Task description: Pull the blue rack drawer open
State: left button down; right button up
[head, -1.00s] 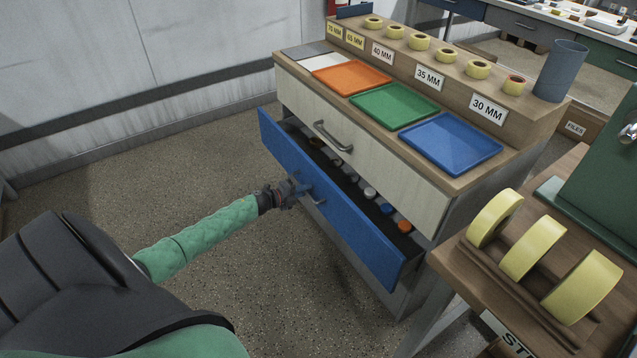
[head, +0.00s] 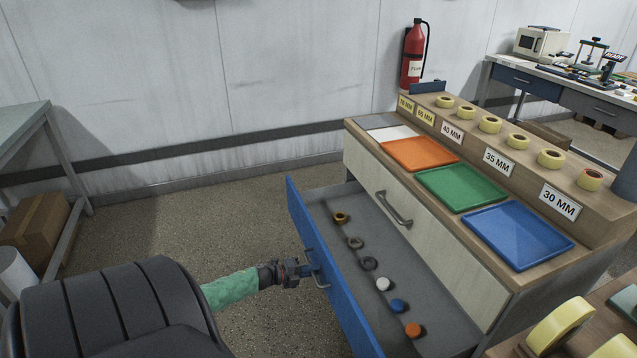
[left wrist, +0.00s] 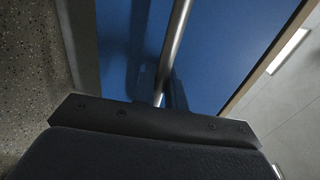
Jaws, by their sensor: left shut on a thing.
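The blue rack drawer (head: 337,287) stands well out from the cabinet, its grey inside showing. Its metal handle (head: 317,274) is on the blue front. My left gripper (head: 306,270) is shut on this handle. In the left wrist view the handle bar (left wrist: 176,45) runs up from the gripper (left wrist: 158,105) in front of the blue drawer front (left wrist: 225,50). The fingertips are mostly hidden there. My right gripper is not in view.
Above it is a closed cream drawer (head: 420,222). The cabinet top holds orange (head: 419,154), green (head: 461,187) and blue (head: 517,236) trays and tape rolls. Large yellow rolls (head: 560,325) stand at the lower right. The floor (head: 235,215) left of the drawer is clear.

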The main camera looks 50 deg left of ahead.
pick_arm(q)
jog(key=shift+s, duration=0.1)
jog(key=c, duration=1.5)
grip_release()
jog(key=shift+c, duration=0.2)
jog(key=shift+s+a, duration=0.1)
jog(key=shift+s, duration=0.05)
